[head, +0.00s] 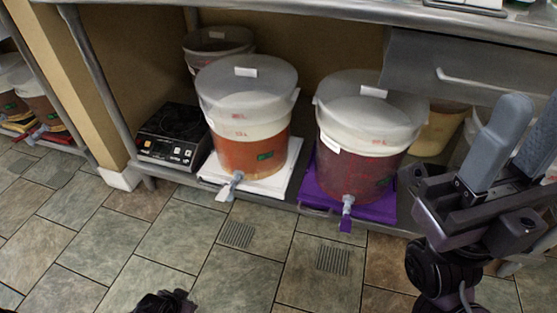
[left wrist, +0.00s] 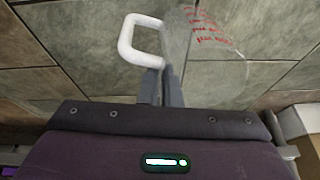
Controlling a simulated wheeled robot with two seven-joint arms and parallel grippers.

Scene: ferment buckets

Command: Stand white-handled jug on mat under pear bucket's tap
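The clear jug (left wrist: 215,50) with red markings and a white handle (left wrist: 128,42) shows in the left wrist view. My left gripper (left wrist: 160,75) appears shut on the handle's end, fingers close together; the jug is not visible in the head view. Two lidded buckets with taps stand on the low shelf: one with orange contents (head: 250,155) and one with dark red contents (head: 345,175). I cannot read which is pear. A grey ribbed mat lies on the floor before each bucket, one left (head: 236,235) and one right (head: 332,260). My right gripper (head: 515,135) is open and empty at right.
The orange bucket's tap (head: 235,178) and the red bucket's tap (head: 348,201) overhang the shelf's front. The buckets stand on a white board (head: 210,172) and a purple board (head: 385,210). A black hotplate (head: 172,135) sits left. The tiled floor in front is largely clear.

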